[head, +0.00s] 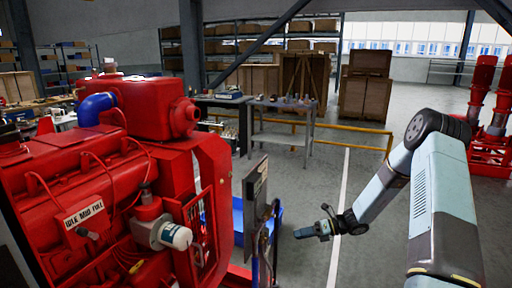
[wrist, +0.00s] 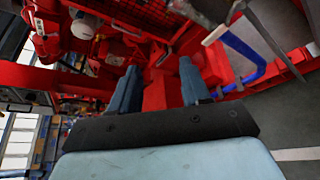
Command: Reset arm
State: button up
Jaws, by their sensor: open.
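My arm reaches in from the right in the head view, bent at the elbow. My gripper (head: 312,231) points left, with free space around it above the floor. In the wrist view my gripper (wrist: 157,88) shows two blue-grey fingers spread apart with nothing between them. The red diesel engine (head: 90,180) fills the left of the head view, with a gap between it and my gripper. Red engine parts also show beyond the fingers in the wrist view.
An upright panel (head: 255,205) with hoses stands between the engine and my gripper. A blue bin (head: 238,215) is behind it. A workbench (head: 285,108), a yellow rail (head: 365,129) and wooden crates (head: 365,85) stand farther back. Red pumps (head: 490,110) stand at right. The middle floor is clear.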

jog(key=s+r+n+g+h, duration=0.1)
jog(key=s+r+n+h, duration=0.2)
jog(key=s+r+n, duration=0.35)
jog(key=s+r+n+h, duration=0.3)
jog(key=r+n, duration=0.1)
jog(key=r, duration=0.6)
jog(key=s+r+n+g+h, duration=0.1)
jog(key=s+r+n+h, duration=0.3)
jog(key=r, duration=0.4)
jog(key=s+d+r+n+t+h, duration=0.2)
jog(key=s+r+n+t, duration=0.1)
jog(key=s+r+n, duration=0.4)
jog(key=s+d+r+n+t+h, duration=0.2)
jog(key=s+r+n, duration=0.5)
jog(key=s, duration=0.7)
jog(key=shift+s+d+r+t+h, duration=0.15)
jog(key=shift+d+r+t+h, duration=0.15)
jog(key=shift+d+t, duration=0.6)
